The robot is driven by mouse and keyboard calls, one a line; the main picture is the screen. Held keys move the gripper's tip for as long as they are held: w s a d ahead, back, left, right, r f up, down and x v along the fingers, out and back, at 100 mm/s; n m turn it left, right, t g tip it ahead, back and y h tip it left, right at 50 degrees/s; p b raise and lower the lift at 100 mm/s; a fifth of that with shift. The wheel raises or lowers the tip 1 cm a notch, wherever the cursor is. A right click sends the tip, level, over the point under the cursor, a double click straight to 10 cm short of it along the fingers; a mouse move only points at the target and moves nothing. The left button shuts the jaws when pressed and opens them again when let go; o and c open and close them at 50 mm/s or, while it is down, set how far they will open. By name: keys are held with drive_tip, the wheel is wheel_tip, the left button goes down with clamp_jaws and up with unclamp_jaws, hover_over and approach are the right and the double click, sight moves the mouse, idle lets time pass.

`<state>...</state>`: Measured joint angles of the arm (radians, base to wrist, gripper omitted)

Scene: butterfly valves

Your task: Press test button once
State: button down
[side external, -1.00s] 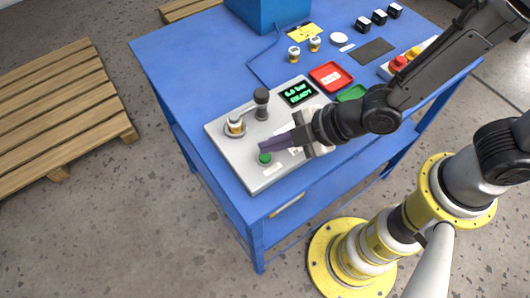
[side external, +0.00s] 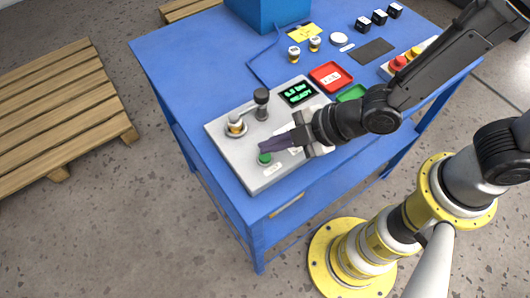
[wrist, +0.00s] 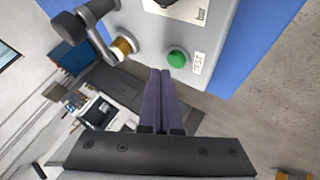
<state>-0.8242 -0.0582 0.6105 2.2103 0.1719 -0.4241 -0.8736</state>
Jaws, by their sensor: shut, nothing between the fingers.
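The green test button (side external: 264,158) sits near the front corner of the grey test panel (side external: 225,157). It also shows in the wrist view (wrist: 177,59), beside a white label reading TEST (wrist: 197,63). My gripper (side external: 264,146) is shut and empty, its dark purple fingers together. In the side view the fingertips appear just behind and above the button; in the wrist view the fingertips (wrist: 160,71) end just short of it. I cannot tell the exact gap, but the button is fully visible. A valve with a brass body (side external: 236,127) stands in its holder on the panel.
A black-knobbed clamp (side external: 261,102) rises beside the valve. A display (side external: 298,93) with green text is at the panel's back. Red (side external: 331,77) and green (side external: 352,93) trays lie behind on the blue table (side external: 190,70). Two more valves (side external: 294,53) stand farther back.

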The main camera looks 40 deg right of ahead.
sight(271, 156)
drive_tip(key=shift+f, duration=0.2)
idle(0.4)
drive_tip(key=shift+f, duration=0.25)
drive_tip(key=shift+f, duration=0.5)
idle(0.6)
drive_tip(key=shift+r, duration=0.95)
drive_tip(key=shift+r, duration=0.1)
drive_tip(key=shift+r, duration=2.4)
